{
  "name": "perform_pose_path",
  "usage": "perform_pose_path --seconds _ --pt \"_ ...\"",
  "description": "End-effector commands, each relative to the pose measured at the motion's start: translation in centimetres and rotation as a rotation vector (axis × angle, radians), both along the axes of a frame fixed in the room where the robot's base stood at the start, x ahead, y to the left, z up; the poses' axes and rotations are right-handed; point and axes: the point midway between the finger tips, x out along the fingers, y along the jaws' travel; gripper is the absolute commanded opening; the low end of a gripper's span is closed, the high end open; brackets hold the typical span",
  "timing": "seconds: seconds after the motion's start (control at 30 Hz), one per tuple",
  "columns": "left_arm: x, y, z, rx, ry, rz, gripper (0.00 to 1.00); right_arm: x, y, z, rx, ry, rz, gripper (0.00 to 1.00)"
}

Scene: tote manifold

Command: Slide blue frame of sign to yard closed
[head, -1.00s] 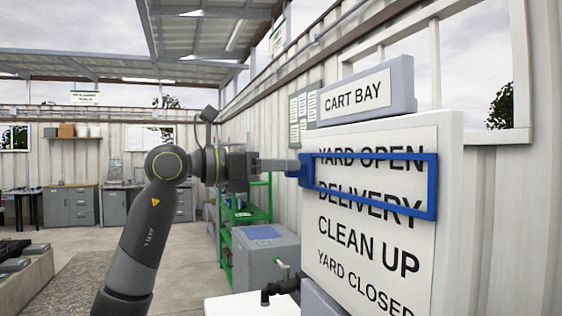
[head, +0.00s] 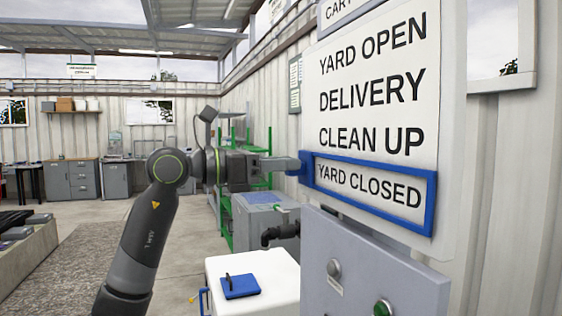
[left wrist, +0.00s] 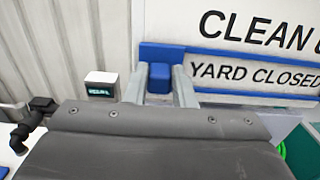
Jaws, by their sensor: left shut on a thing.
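The white sign (head: 372,84) lists YARD OPEN, DELIVERY, CLEAN UP and YARD CLOSED. The blue frame (head: 374,210) surrounds the YARD CLOSED line at the bottom of the list. It also shows in the left wrist view (left wrist: 235,57), with its blue tab (left wrist: 159,78) between my two fingers. My left gripper (head: 298,165) is shut on that tab at the frame's left end. The left gripper also shows in the left wrist view (left wrist: 160,88). My right gripper is in neither view.
A grey panel (head: 372,262) with a green button (head: 383,308) is below the sign. A white surface (head: 262,282) with a blue pad (head: 240,286) is lower left of it. A green shelf (head: 227,232) and a grey box (head: 266,215) stand behind my left gripper.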

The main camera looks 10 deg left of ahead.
Motion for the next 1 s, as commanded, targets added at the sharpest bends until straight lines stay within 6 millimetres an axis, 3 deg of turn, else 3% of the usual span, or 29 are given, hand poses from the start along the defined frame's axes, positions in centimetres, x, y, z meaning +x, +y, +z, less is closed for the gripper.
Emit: perform_pose_path --seconds 0.23,0.27,0.43,0.77,1.0 --pt "0.0 0.0 0.0 0.001 0.001 0.001 0.00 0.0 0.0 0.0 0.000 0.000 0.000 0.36" --pt "0.0 0.0 0.0 0.001 0.001 0.001 0.26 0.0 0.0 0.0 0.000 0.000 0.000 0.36" --pt "0.0 0.0 0.0 0.001 0.001 0.000 0.45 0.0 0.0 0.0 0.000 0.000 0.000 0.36" --pt "-0.1 0.3 0.0 0.000 0.000 0.001 0.45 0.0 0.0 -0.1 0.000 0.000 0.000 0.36" --pt "-1.8 2.8 -0.3 0.003 -0.001 0.005 0.45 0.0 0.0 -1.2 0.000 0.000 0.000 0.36"
